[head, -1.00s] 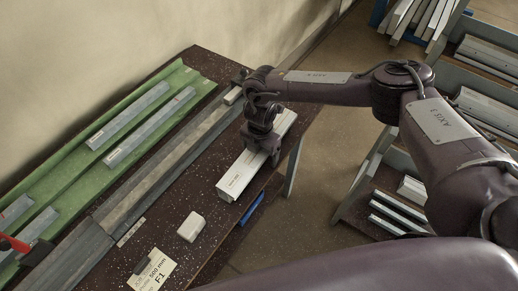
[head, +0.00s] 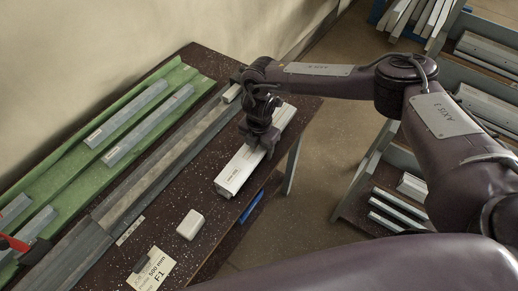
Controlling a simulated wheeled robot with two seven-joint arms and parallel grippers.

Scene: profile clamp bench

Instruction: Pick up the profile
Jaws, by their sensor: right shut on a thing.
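A long white profile (head: 236,174) lies lengthwise near the right edge of the dark speckled bench (head: 185,170). My right gripper (head: 266,150) reaches down from above and is shut on the profile around its middle. The fingers hide part of it; both ends show. Whether the profile is clear of the bench top I cannot tell. My left gripper is not in view.
A grey metal channel (head: 155,172) runs along the bench, left of the profile. Green trays with grey bars (head: 127,113) lie further left. A small white block (head: 190,224) and a paper label (head: 152,268) are in front. Shelves with profiles (head: 485,105) stand at right.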

